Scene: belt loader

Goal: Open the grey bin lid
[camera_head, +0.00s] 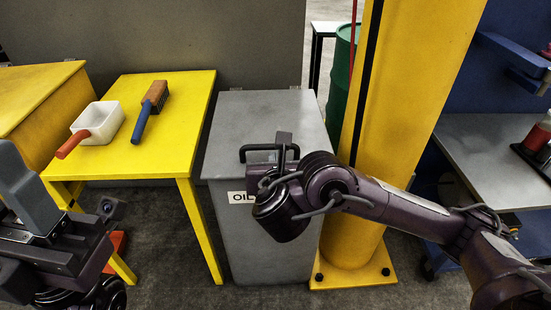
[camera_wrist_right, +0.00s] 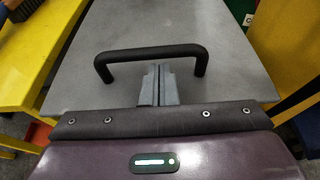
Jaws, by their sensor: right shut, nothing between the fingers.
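The grey bin (camera_head: 262,240) stands upright in the middle of the head view, with a white label reading "OIL" on its front. Its flat grey lid (camera_head: 262,115) is down, and a black bar handle (camera_head: 258,150) sits near the lid's front edge. My right gripper (camera_head: 284,138) is at the handle, its fingers shut and empty. In the right wrist view the handle (camera_wrist_right: 150,54) arches over the lid, and the shut fingertips (camera_wrist_right: 159,66) overlap its bar; whether they touch it I cannot tell.
A yellow table (camera_head: 178,130) left of the bin holds a white scoop (camera_head: 99,122) with a red handle and a brush (camera_head: 154,97). A yellow pillar (camera_head: 385,130) stands close on the right, with a green drum (camera_head: 342,75) behind. A grey wall (camera_head: 160,35) rises behind.

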